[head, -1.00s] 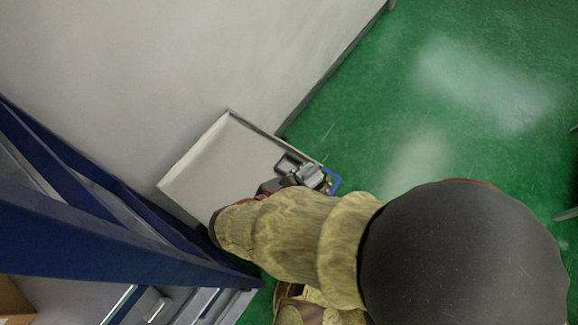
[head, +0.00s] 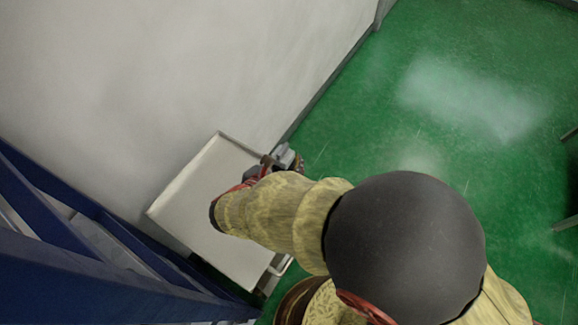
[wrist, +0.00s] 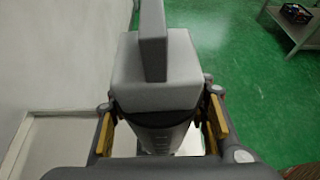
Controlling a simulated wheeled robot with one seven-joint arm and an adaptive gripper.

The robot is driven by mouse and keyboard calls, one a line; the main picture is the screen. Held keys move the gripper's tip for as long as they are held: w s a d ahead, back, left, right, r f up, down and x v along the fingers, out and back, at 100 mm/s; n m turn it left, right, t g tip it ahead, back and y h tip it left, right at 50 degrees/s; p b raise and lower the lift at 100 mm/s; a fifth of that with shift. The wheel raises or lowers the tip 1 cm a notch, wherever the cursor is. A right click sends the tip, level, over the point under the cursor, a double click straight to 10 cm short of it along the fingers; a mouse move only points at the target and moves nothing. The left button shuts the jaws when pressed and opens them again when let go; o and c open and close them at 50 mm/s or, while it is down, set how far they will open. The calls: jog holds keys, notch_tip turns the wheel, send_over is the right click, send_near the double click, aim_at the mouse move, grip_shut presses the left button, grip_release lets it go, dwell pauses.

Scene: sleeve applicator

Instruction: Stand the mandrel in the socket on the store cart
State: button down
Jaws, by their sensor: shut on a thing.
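The mandrel (wrist: 156,82) is in my gripper (wrist: 162,122). In the wrist view it shows as a grey block with an upright grey bar, above a dark round section between the yellow finger pads. Its lower end is mostly hidden. In the head view my gripper is at the far right edge of the pale cart top (head: 190,205), mostly behind my arm. A grey part shows there, too small to identify surely. The cart top also shows at the lower left of the wrist view (wrist: 62,128). I cannot make out the socket.
A pale wall (head: 150,70) stands directly behind the cart. A blue frame (head: 70,235) runs along the left, close to the cart. Green floor (head: 440,130) is open to the right. A grey table (wrist: 294,32) with a dark bin stands at the back right.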

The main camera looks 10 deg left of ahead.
notch_tip(320, 180, down, 6)
jog(key=w+b, duration=0.1)
jog(key=b, duration=0.1)
jog(key=shift+w, duration=0.4)
jog(key=c, duration=1.5)
grip_release()
jog(key=shift+a+f, duration=0.1)
jog(key=shift+f, duration=0.05)
jog(key=shift+c, duration=0.2)
jog(key=o, duration=0.6)
jog(key=shift+w+a+r, duration=0.1)
jog(key=shift+a+r, duration=0.05)
jog(key=shift+r, duration=0.15)
jog(key=p+v, duration=0.3)
jog(key=v, duration=0.9)
jog(key=shift+a+r, duration=0.1)
jog(key=shift+w, duration=0.1)
